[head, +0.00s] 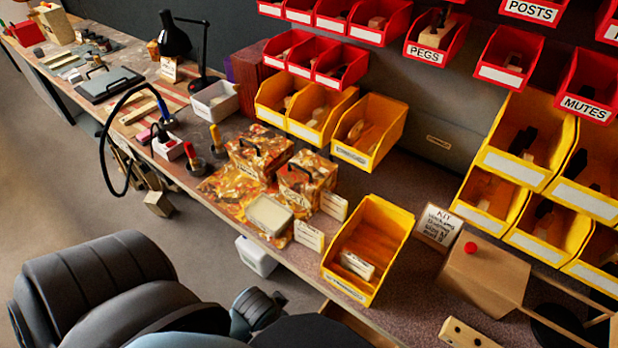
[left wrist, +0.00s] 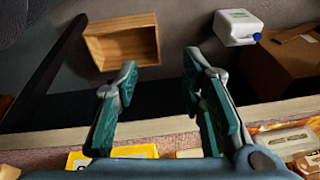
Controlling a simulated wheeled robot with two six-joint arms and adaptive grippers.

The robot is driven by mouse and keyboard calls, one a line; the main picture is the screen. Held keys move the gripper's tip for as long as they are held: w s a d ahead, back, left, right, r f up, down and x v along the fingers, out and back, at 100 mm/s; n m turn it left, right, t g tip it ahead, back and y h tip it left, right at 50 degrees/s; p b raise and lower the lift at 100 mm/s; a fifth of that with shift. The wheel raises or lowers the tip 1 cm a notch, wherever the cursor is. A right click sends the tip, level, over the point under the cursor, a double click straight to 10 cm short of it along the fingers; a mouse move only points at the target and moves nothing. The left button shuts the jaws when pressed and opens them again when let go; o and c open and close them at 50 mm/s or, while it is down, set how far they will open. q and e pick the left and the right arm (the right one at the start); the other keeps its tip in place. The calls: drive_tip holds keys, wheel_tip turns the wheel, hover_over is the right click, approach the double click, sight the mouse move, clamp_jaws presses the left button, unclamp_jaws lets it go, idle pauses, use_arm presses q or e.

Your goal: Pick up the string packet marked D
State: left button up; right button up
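I cannot read a D on any packet. A small pale labelled piece (head: 357,264) lies in the front yellow bin (head: 392,217) on the bench; its marking is too small to read. Pale labelled cards stand by the patterned mat, one at its front (head: 309,236) and one behind (head: 334,205). My left gripper (left wrist: 160,75) is open in the left wrist view, with nothing between its fingers, and points past the bench edge over the floor side. In the head view its fingers are hidden; only dark arm links and a blue-grey part show. My right gripper is not in view.
Two patterned boxes (head: 258,152) and a pale tin (head: 269,215) are on the mat. A handwritten KIT card (head: 437,228) and a wooden box with a red knob (head: 486,277) stand right of the bin. A wooden tray (left wrist: 122,22) and white jug (left wrist: 237,27) lie beyond the bench edge.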

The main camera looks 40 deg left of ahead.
use_arm(q)
wheel_tip(320, 180, up, 11)
drive_tip(key=w+p, duration=0.2)
drive_tip(key=p, duration=0.1)
drive_tip(key=m+g+y, duration=0.1)
drive_tip(key=m+g, duration=0.2)
drive_tip(key=m, duration=1.3)
approach(310, 228)
drive_tip(key=f, duration=0.4)
drive_tip(key=a+f+b, duration=0.1)
drive_tip(key=f, duration=0.3)
drive_tip(key=a+f+b, duration=0.1)
drive_tip(key=f, duration=0.3)
drive_tip(key=shift+s+f, duration=0.2)
drive_tip(key=shift+r, duration=0.1)
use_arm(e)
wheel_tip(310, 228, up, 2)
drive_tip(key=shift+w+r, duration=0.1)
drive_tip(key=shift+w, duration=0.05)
use_arm(q)
drive_tip(key=shift+f, duration=0.25)
clamp_jaws()
